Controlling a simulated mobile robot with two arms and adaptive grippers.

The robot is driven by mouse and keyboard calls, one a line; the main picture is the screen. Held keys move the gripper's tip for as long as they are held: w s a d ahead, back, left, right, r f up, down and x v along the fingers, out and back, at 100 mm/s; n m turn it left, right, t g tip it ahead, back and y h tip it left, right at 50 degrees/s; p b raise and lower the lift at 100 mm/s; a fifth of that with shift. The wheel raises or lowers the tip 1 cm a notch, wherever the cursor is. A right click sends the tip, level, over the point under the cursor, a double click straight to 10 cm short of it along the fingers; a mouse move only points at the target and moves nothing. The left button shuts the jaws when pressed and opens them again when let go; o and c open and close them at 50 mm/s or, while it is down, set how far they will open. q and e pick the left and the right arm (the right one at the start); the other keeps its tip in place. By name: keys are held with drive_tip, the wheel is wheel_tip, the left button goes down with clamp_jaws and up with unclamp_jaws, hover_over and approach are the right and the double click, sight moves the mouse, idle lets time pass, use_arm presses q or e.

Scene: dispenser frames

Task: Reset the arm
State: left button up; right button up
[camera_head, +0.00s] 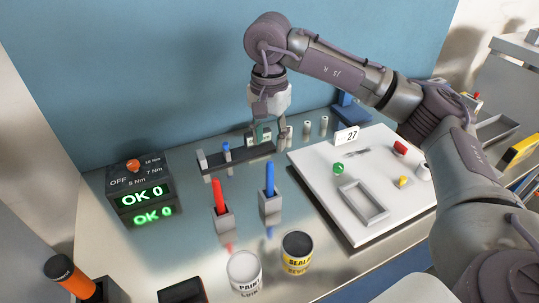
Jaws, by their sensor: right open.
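My right arm reaches in from the right side of the head view. My right gripper (268,131) points down over the back of the metal table, its fingers apart. It is just above or in front of a small greenish-white item by the dark rack (236,157); I cannot tell whether they touch. Nothing shows clearly held between the fingers. My left gripper does not show.
Red (217,195) and blue (270,180) sticks stand in holders. Paint (245,272) and sealant (297,250) cans stand in front. A display box (141,188) is left.

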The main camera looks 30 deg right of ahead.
drive_tip(key=shift+r, duration=0.3)
